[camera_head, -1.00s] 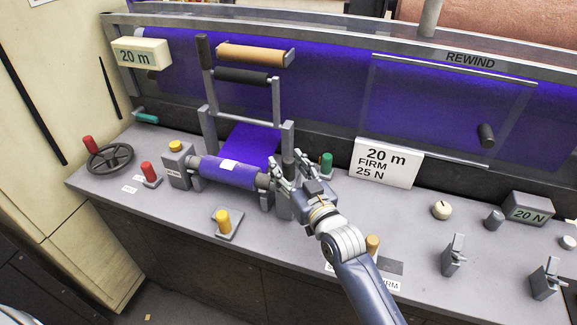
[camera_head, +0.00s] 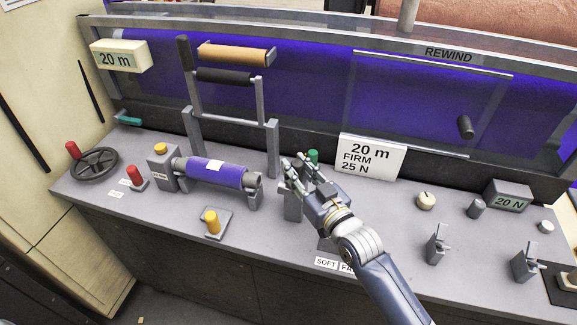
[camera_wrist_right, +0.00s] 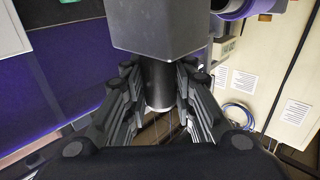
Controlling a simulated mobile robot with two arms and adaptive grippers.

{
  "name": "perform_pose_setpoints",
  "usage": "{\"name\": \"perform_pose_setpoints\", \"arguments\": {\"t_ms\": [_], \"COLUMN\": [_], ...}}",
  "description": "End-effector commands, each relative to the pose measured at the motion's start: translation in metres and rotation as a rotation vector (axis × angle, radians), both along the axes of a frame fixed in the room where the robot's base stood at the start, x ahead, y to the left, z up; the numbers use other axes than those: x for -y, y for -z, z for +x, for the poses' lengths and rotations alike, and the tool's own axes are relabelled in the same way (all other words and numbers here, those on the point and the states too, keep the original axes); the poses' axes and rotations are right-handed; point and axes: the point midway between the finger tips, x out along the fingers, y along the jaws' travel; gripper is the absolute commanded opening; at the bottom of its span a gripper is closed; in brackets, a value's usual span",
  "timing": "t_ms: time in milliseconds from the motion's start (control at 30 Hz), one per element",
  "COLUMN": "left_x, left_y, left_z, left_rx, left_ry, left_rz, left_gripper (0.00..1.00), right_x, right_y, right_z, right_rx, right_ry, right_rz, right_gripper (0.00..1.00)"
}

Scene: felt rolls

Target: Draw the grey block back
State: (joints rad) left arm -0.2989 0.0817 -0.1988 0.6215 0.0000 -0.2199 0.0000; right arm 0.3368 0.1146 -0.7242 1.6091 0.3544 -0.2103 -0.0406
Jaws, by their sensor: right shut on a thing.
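The grey block (camera_head: 292,208) stands on the grey bench top, to the right of the purple roll (camera_head: 222,174), with a gap between it and the roll's right end. My right gripper (camera_head: 297,176) is at the top of the block and partly covers it. In the right wrist view the block (camera_wrist_right: 160,28) is a dark grey box ahead of the fingers, and a black cylinder (camera_wrist_right: 158,86) joined to it lies between them. My right gripper (camera_wrist_right: 158,95) is shut on this part. My left gripper is out of view.
A green knob (camera_head: 313,156) stands just behind the right gripper. The "20 m FIRM 25 N" sign (camera_head: 370,157) is behind it to the right. A yellow knob (camera_head: 212,220) stands in front of the roll. A lever frame (camera_head: 232,110) rises behind the roll.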

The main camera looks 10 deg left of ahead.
Motion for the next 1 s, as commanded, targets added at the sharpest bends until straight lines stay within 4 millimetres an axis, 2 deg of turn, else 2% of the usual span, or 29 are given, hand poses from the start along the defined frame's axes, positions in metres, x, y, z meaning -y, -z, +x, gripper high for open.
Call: {"name": "perform_pose_setpoints", "arguments": {"t_ms": [167, 200, 300, 733, 867, 1000], "left_x": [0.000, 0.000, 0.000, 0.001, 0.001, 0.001], "left_y": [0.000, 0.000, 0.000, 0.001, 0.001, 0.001], "left_z": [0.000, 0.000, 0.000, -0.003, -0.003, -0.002], "left_rx": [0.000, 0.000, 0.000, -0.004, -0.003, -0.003], "left_ry": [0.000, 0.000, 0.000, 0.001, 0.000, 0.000], "left_rz": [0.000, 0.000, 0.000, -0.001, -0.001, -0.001], "left_gripper": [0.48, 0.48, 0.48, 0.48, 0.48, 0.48], "right_x": [0.002, 0.002, 0.002, 0.006, 0.019, 0.040], "right_y": [0.003, 0.003, 0.003, 0.002, 0.003, 0.003], "right_z": [0.001, 0.002, 0.002, -0.004, -0.018, -0.039], "right_rx": [-0.004, -0.003, -0.003, -0.002, -0.003, -0.003], "right_ry": [0.005, 0.005, 0.005, 0.003, 0.003, 0.004], "right_rz": [-0.006, -0.007, -0.007, -0.004, -0.006, -0.006], "right_gripper": [0.00, 0.27, 0.46, 0.46, 0.46, 0.46]}}
